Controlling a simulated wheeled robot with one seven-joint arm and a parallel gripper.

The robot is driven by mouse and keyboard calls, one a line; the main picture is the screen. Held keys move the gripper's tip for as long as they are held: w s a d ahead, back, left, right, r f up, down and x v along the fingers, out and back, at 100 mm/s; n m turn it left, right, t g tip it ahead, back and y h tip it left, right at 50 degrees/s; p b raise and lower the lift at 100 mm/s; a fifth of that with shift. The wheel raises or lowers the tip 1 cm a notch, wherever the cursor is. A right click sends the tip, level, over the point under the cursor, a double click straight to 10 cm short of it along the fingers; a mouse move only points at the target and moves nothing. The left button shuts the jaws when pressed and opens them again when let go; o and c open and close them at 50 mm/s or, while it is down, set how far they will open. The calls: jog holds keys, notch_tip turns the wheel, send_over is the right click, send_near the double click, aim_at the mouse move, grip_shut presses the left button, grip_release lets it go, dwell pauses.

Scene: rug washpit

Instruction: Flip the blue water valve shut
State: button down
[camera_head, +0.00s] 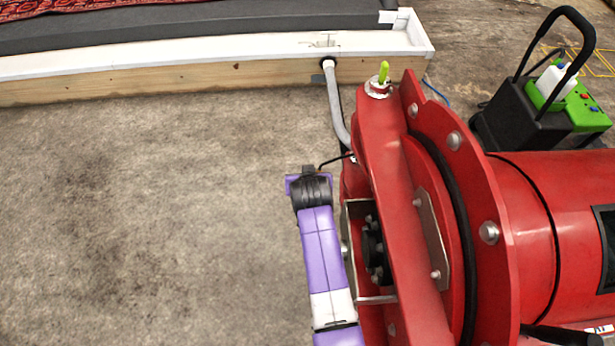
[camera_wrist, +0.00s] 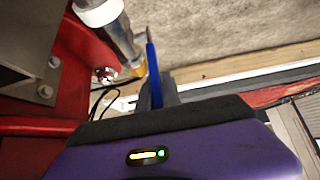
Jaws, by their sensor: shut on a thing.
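The blue valve handle (camera_wrist: 152,72) shows in the wrist view as a thin blue lever, standing nearly upright in the picture. It sits right beside a metal pipe (camera_wrist: 122,40) with a yellowish fitting (camera_wrist: 133,72). My gripper (camera_wrist: 160,90) is shut on the blue handle, whose upper end sticks out past the dark fingers. In the head view my gripper (camera_head: 308,172) is low at the left side of the red machine (camera_head: 385,185). The valve cannot be made out there; my gripper and the machine cover that spot.
A grey hose (camera_head: 336,105) runs from the white-topped wooden pit edge (camera_head: 200,80) down behind the machine. A black and green cart (camera_head: 545,105) stands at the back right. The concrete floor (camera_head: 150,200) on the left is clear.

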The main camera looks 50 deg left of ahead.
dwell(0.4)
jog(key=c, duration=1.5)
grip_release()
jog(key=shift+p+v, duration=0.35)
jog(key=shift+v, duration=3.45)
jog(key=shift+w+a+r, duration=0.1)
